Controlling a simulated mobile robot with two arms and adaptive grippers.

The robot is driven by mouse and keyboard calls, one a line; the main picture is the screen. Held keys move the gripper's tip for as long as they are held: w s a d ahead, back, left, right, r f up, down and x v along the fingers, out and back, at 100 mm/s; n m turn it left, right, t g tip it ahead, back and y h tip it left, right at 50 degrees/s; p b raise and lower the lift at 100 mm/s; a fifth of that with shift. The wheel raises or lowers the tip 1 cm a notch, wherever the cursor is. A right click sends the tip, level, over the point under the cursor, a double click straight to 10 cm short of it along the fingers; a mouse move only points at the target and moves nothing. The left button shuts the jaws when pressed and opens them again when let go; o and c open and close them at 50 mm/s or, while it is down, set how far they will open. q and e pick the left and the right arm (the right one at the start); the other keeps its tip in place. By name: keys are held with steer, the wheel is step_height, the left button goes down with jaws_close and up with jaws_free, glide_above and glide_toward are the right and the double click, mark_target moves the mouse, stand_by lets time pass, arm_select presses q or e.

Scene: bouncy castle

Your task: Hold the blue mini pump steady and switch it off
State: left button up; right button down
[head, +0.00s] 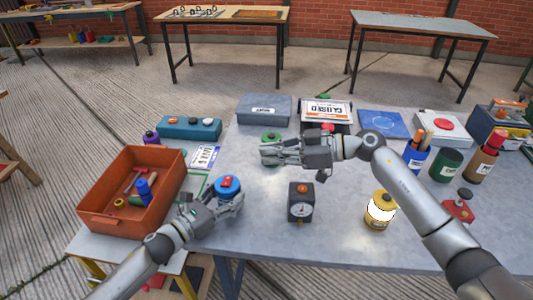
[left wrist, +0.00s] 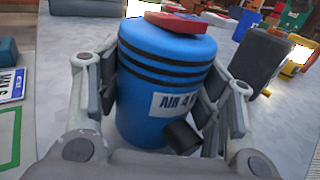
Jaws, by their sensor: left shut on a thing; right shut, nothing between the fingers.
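The blue mini pump (head: 236,186) stands near the table's left front edge, with a red switch (head: 226,181) on its top. In the left wrist view the pump (left wrist: 165,65) is a blue cylinder with dark bands, a white label and a short dark spout; the red switch (left wrist: 180,22) shows at its top edge. My left gripper (head: 230,203) is shut around the pump's sides, one finger pad on each side. My right gripper (head: 266,153) is shut and empty, behind and to the right of the pump, apart from it. The switch's setting cannot be told.
A dark gauge box (head: 300,209) with an orange knob stands right of the pump. An orange bin (head: 105,214) with tools is at left. A yellow tin (head: 380,197) stands front right. Cases and signs line the back. The table between pump and gauge box is clear.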

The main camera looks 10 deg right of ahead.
arm_select(q)
steer(key=o, duration=1.4)
